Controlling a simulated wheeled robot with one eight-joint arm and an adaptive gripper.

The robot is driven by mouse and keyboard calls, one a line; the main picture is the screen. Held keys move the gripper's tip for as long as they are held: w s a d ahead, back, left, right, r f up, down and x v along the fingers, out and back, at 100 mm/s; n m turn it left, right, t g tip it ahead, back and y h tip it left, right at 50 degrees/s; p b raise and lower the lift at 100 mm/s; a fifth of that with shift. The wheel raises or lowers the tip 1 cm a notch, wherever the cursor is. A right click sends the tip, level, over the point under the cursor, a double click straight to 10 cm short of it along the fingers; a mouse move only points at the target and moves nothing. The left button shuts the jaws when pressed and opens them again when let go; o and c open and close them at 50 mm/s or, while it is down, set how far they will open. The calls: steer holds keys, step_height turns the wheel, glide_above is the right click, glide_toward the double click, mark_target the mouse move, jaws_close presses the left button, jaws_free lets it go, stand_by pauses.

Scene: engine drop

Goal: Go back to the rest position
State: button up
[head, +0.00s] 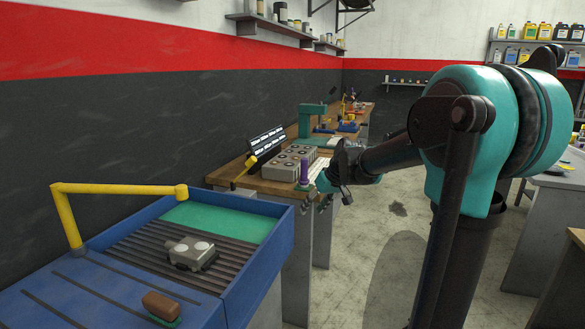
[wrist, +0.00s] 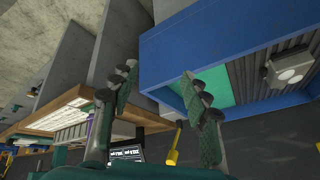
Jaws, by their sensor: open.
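My gripper (wrist: 160,92) is open and empty in the wrist view, its two green-padded fingers well apart with nothing between them. In the head view my arm reaches left from the right side, and my gripper (head: 325,184) hangs near the front corner of the wooden workbench (head: 268,187); its fingers are small and hard to make out there. A grey metal engine part (head: 191,252) with round light caps sits on the dark slatted grate of the blue wash station (head: 262,250). It also shows at the right of the wrist view (wrist: 290,70), apart from my fingers.
A yellow bent pipe (head: 120,188) stands over the wash station, and a brown brush (head: 161,306) lies at its front. The workbench holds a grey block with round openings (head: 290,162), a purple cylinder (head: 304,172) and a dark screen (head: 266,140). Floor (head: 395,265) between benches is clear.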

steer(key=s+d+f+m+h, duration=0.1)
steer(key=s+d+f, duration=0.3)
steer(key=s, duration=0.5)
steer(key=s+d+f+m+h, duration=0.2)
steer(key=s+d+f, duration=0.2)
steer(key=s+f, duration=0.3)
steer(key=s+d+f+m+h, duration=0.1)
steer(key=s+d+f, duration=0.3)
steer(key=s, duration=0.7)
steer(key=shift+f+m, duration=0.4)
steer(key=shift+f, duration=0.5)
